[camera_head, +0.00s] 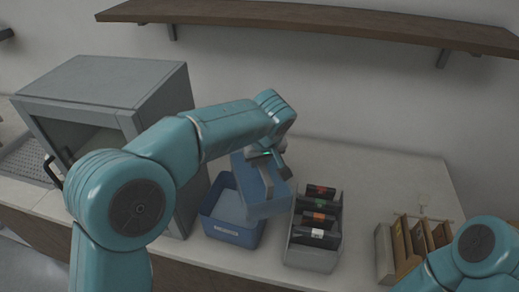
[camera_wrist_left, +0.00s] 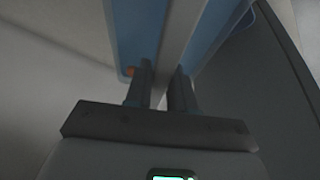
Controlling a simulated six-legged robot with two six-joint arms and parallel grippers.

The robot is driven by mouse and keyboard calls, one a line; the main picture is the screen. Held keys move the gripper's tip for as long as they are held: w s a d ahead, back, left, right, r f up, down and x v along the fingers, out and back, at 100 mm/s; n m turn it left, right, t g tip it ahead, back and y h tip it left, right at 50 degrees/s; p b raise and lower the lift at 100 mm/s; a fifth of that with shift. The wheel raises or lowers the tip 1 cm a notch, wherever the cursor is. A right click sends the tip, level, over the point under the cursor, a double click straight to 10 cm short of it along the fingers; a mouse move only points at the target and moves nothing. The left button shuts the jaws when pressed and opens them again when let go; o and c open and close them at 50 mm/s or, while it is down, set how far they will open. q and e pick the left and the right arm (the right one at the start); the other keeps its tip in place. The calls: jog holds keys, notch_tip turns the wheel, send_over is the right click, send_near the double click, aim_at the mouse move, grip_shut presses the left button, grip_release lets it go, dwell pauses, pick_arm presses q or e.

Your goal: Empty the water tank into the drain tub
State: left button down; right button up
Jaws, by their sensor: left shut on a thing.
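My left gripper (camera_head: 266,158) is shut on the blue water tank (camera_head: 266,197) and holds it tilted, over the right side of the drain tub. In the left wrist view the two fingers (camera_wrist_left: 162,88) close on a pale strip of the tank, with its blue sides (camera_wrist_left: 140,30) beyond. The drain tub (camera_head: 228,230) is a darker blue open box with a pale label on its front, standing on the counter. Its inside shows a lighter blue surface; I cannot tell whether this is water. The tank hides part of the tub. My right gripper is out of view.
A grey press cabinet (camera_head: 105,80) with an open front stands left of the tub. A grey bin (camera_head: 312,258) with dark packs is close on the right. A wooden rack (camera_head: 405,245) stands further right. A shelf (camera_head: 320,22) runs along the wall above.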

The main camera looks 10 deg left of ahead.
aim_at(235, 175)
pick_arm(q)
jog(key=shift+s+a+f, duration=0.1)
jog(key=shift+a+f, duration=0.05)
jog(key=shift+f, duration=0.2)
jog(key=s+a+f+n+t+h+b, duration=0.1)
jog(key=h+b, duration=0.3)
jog(key=b, duration=0.7)
jog(key=s+a+f+n+t+h+b, duration=0.1)
jog(key=a+f+t+h+b, duration=0.1)
jog(key=b, duration=0.9)
jog(key=s+a+f+n+t+h+b, duration=0.1)
jog(key=a+t+h+b, duration=0.4)
jog(key=b, duration=0.5)
jog(key=shift+s+f+h+b, duration=0.3)
jog(key=shift+s+b, duration=0.1)
jog(key=shift+s, duration=0.1)
jog(key=a+f+n+t+h+b, duration=0.1)
jog(key=b, duration=0.5)
jog(key=s+f+t+h+b, duration=0.1)
jog(key=b, duration=0.5)
jog(key=a+f+n+t+h+b, duration=0.1)
jog(key=b, duration=0.5)
jog(key=shift+s+a+f+n+t, duration=0.2)
jog(key=shift+s+a+n+t, duration=0.05)
jog(key=shift+a+n+t, duration=0.1)
